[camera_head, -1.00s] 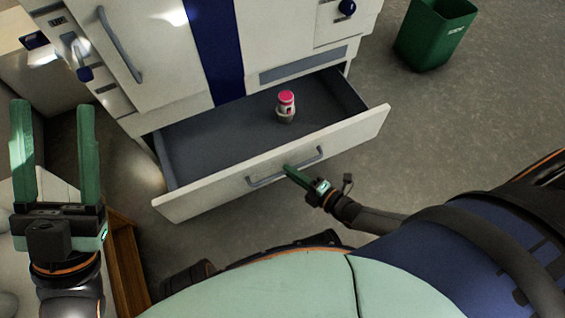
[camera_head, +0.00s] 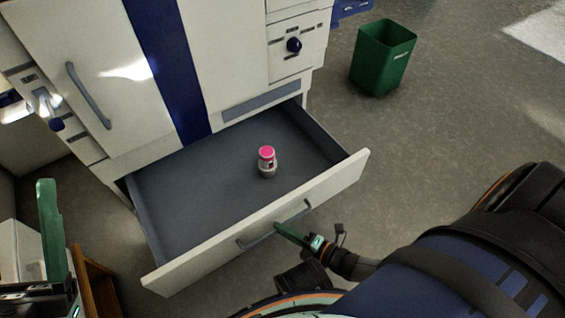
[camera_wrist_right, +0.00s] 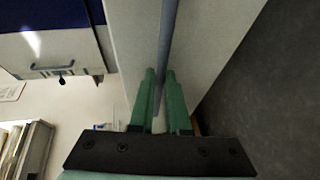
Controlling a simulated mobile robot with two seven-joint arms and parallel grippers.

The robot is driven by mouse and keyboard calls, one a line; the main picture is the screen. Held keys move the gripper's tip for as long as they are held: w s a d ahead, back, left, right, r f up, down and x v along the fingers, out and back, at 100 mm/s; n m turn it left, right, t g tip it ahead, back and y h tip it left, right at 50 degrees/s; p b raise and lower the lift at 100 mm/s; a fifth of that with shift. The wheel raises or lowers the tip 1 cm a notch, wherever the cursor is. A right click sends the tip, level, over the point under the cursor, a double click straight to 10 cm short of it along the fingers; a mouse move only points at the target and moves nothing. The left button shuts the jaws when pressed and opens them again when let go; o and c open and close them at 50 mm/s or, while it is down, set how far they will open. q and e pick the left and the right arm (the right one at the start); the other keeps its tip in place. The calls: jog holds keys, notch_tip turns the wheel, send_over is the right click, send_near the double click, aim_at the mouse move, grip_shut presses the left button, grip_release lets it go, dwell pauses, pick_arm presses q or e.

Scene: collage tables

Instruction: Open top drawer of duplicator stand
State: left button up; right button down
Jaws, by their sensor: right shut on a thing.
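The duplicator stand (camera_head: 95,40) is a white cabinet with a blue stripe. Its drawer (camera_head: 180,190) is pulled out, with a grey inside and a white front. A small bottle with a pink cap (camera_head: 267,160) stands upright in it. My right gripper (camera_head: 280,229) is shut on the grey drawer handle (camera_head: 258,238). In the right wrist view the handle bar (camera_wrist_right: 168,45) runs between the green fingers (camera_wrist_right: 160,95). My left gripper (camera_head: 50,240) is at the lower left, away from the drawer. Only one green finger shows clearly, and the rest is cut off by the picture edge.
A green bin (camera_head: 383,58) stands on the floor at the upper right. A wooden-edged piece of furniture (camera_head: 95,285) is at the lower left, close to the left gripper. The grey floor (camera_head: 430,130) right of the drawer is clear.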

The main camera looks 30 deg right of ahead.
jog(key=c, duration=0.9)
grip_release()
jog(key=p+v, duration=0.3)
jog(key=v, duration=0.9)
jog(key=shift+s+d+r, duration=0.1)
jog(key=shift+s+d, duration=0.05)
jog(key=shift+s, duration=0.1)
